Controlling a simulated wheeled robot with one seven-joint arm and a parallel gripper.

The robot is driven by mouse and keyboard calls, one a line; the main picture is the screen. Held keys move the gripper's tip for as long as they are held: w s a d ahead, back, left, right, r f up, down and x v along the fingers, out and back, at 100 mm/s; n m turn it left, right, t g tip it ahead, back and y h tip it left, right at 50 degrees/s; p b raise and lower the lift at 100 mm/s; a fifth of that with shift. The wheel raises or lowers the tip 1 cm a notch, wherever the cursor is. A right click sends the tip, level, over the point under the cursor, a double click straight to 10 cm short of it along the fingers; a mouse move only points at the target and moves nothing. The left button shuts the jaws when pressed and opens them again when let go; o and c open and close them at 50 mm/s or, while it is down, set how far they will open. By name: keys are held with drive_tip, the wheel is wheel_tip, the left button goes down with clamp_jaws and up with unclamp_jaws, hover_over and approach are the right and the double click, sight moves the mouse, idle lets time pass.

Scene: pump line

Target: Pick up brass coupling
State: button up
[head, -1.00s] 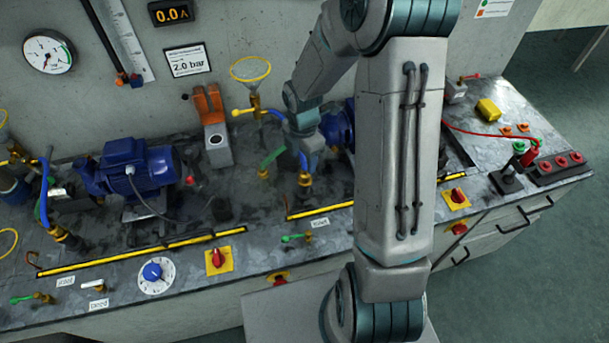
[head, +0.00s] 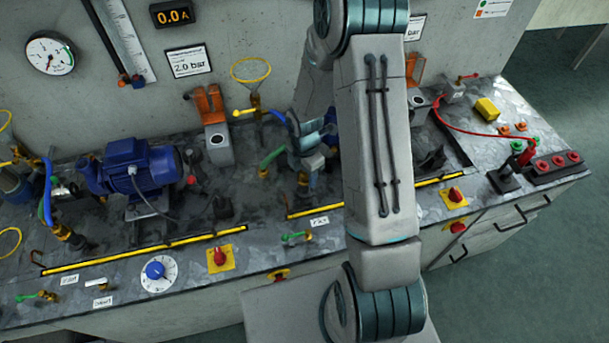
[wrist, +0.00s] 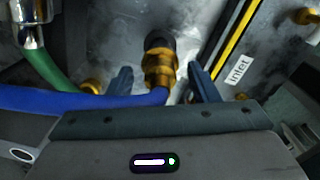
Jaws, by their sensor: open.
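The brass coupling (wrist: 160,68) shows in the wrist view as a gold hex fitting with a dark end, on the blue hose. My gripper (wrist: 163,84) is open, with one blue finger on each side of the coupling. The fingers look apart from it; their exact depth relative to it is hard to tell. In the head view my gripper (head: 306,160) is low over the middle of the bench, and my arm hides much of the area behind it. A brass piece (head: 303,181) shows just under the gripper there.
A green hose (wrist: 45,70) and the blue hose (wrist: 80,98) run close by on the left. A yellow strip (wrist: 232,40) and an "inlet" label (wrist: 240,71) lie to the right. A blue pump motor (head: 135,165) stands left on the bench, with a red knob (head: 219,257) in front.

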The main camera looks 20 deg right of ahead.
drive_tip(key=c, duration=1)
drive_tip(key=shift+r, duration=0.15)
